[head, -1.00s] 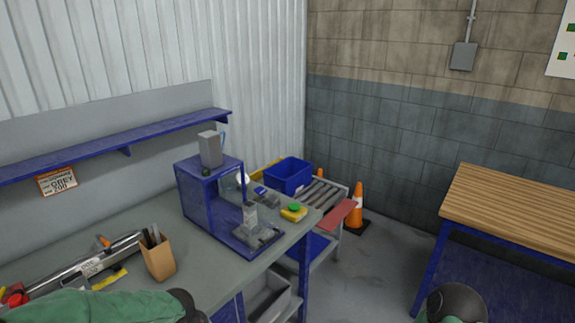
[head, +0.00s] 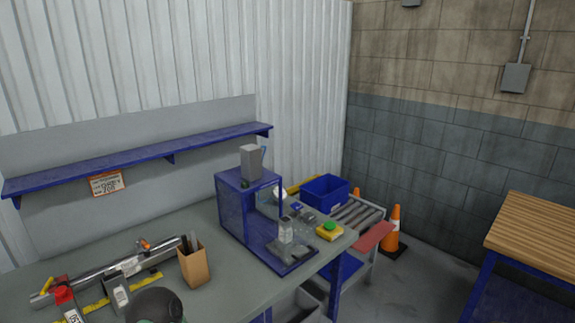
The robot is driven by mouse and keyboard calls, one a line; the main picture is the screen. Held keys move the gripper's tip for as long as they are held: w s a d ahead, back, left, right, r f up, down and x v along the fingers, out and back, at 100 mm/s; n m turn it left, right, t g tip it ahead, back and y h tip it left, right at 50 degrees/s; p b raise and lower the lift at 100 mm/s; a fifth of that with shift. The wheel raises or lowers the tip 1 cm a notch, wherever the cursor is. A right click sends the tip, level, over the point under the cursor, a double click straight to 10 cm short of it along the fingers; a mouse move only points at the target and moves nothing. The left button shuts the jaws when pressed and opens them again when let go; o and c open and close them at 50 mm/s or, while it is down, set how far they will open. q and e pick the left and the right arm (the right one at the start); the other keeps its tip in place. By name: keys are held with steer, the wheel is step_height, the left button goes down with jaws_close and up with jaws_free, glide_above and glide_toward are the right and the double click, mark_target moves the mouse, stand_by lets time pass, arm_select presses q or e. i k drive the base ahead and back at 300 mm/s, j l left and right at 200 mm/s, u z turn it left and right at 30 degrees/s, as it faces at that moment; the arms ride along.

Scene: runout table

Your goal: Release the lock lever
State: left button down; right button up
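A metal rail (head: 95,270) lies along the bench at the lower left. A small orange part (head: 145,244), possibly the lock lever, sticks up near its far end. A red part (head: 63,291) with a yellow piece (head: 47,285) sits at its near end. A grey block with a white label (head: 120,292) stands at the rail's front side. I cannot tell for certain which part is the lock lever. Neither gripper is in view; only a dark rounded piece of my own arm shows at the bottom edge.
A cardboard holder (head: 194,265) with dark sticks stands right of the rail. A blue shelf (head: 150,157) runs above the bench. The bench top (head: 180,225) behind the rail is clear.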

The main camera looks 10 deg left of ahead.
mark_target(52, 282)
steer(key=u, duration=1.95)
